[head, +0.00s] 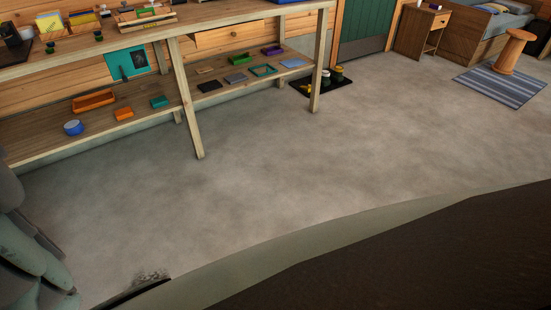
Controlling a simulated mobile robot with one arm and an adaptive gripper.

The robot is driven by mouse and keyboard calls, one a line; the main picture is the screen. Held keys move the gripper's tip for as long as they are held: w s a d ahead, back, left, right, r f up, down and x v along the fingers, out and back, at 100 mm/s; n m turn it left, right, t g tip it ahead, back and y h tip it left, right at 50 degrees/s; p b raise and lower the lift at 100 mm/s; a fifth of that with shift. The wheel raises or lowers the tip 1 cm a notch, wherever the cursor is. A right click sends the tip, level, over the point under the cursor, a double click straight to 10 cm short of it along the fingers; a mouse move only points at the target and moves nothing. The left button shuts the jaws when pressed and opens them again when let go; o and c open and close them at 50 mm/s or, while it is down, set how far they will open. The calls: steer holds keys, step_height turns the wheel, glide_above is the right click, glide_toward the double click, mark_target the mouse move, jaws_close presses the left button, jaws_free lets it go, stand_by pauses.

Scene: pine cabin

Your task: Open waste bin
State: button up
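I cannot make out a waste bin in the head view. Small yellow, white and green items (338,74) stand on a black mat by the green door, too small to identify surely. My gripper is not in view; only rounded grey-green parts, probably of my arm, show at the lower left edge.
A long wooden workbench (225,14) with a lower shelf (165,117) holding several small trays and boxes runs along the back left wall. A green door (365,25), desk (422,30), stool (513,52) and striped rug (498,86) are farther right. The grey floor (290,160) is clear.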

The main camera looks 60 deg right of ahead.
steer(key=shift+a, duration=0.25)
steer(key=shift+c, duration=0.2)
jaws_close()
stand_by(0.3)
